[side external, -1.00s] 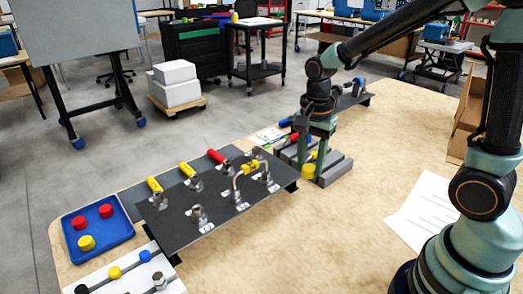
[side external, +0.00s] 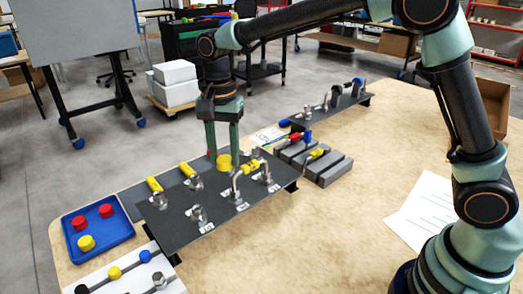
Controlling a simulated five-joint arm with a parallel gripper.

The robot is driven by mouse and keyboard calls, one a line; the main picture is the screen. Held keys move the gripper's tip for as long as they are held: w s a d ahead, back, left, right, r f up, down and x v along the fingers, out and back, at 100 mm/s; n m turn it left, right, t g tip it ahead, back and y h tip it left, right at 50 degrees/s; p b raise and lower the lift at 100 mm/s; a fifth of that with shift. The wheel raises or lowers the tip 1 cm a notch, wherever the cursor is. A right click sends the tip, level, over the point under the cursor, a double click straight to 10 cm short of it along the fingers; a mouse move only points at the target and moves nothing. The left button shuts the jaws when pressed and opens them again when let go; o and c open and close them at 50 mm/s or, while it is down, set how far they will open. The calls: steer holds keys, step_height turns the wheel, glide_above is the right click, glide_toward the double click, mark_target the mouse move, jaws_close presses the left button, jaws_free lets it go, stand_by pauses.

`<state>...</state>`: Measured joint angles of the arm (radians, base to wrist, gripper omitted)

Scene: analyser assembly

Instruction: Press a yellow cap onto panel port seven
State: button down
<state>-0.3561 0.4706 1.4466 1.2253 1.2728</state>
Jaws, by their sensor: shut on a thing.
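My gripper (side external: 223,152) is shut on a yellow cap (side external: 224,162), held between the two green fingertips. It is over the back part of the dark panel (side external: 185,230). I cannot tell whether the cap touches a port or hangs above one. The panel carries several metal ports, such as one at its front (side external: 198,217); their labels are too small to read. Yellow handles (side external: 154,185) stick out at the panel's back left. A red handle is mostly hidden by the left finger. A bent metal pipe with a yellow part (side external: 249,167) stands just right of my gripper.
A blue tray (side external: 72,252) at the left holds two red caps and a yellow cap (side external: 86,243). A white board with coloured knobs (side external: 115,272) lies in front. Grey slotted blocks (side external: 335,172) and another dark panel (side external: 345,103) stand to the right.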

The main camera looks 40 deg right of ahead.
steer(key=shift+n, duration=0.9)
steer(key=shift+w+a+f, duration=0.25)
steer(key=shift+a+f, duration=1.65)
steer(key=shift+w+a+f, duration=0.2)
steer(key=shift+a+f, duration=1.65)
steer(key=shift+a, duration=0.05)
steer(key=shift+f, duration=1.25)
steer(key=shift+c, duration=1.8)
jaws_free()
step_height(320, 180, up, 12)
steer(key=shift+r, duration=0.1)
